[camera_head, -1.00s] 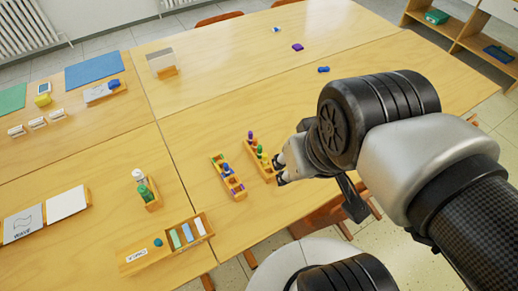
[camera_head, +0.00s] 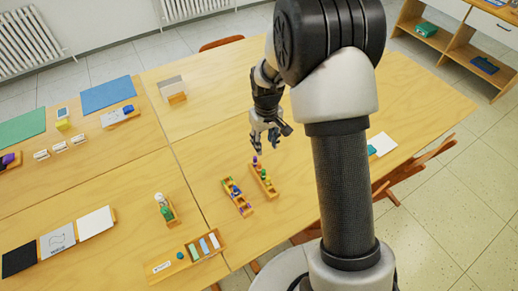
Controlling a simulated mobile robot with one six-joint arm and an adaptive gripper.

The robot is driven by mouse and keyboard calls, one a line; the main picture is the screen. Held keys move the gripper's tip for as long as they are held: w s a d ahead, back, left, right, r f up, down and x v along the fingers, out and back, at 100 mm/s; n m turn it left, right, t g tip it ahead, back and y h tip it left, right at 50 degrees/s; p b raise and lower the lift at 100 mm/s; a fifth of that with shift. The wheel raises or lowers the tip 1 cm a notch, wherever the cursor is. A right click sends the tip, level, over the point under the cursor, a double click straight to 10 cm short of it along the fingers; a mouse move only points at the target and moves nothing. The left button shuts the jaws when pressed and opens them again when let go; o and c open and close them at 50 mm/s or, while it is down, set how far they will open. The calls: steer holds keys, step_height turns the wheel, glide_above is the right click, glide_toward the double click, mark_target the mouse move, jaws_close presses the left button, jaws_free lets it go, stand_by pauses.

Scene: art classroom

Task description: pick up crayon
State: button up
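Two narrow wooden holders stand side by side on the table in the head view. The right holder (camera_head: 271,189) has small upright coloured pieces, including a purple one (camera_head: 255,160) at its far end and green ones nearer. The left holder (camera_head: 245,209) has blue, purple and other coloured pieces. They are too small to tell surely which is a crayon. My gripper (camera_head: 267,148) is above the table, just beyond the far end of the right holder, pointing down. Its dark fingers look spread, with nothing seen between them.
A box with coloured cards (camera_head: 208,245) stands at the front, and a small holder with a bottle (camera_head: 165,210) is left. Cards, blue and green sheets lie farther left. A white sheet (camera_head: 382,144) lies right of my arm.

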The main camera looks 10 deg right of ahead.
mark_target(264, 171)
step_height(264, 171, down, 14)
steer(key=shift+w+f+b, duration=0.1)
steer(key=shift+w+b, duration=0.05)
steer(key=shift+b, duration=0.9)
step_height(264, 171, down, 6)
steer(key=shift+a+r+b, duration=0.1)
steer(key=shift+r+b, duration=0.15)
steer(key=shift+b, duration=0.5)
steer(key=shift+c, duration=0.4)
jaws_close()
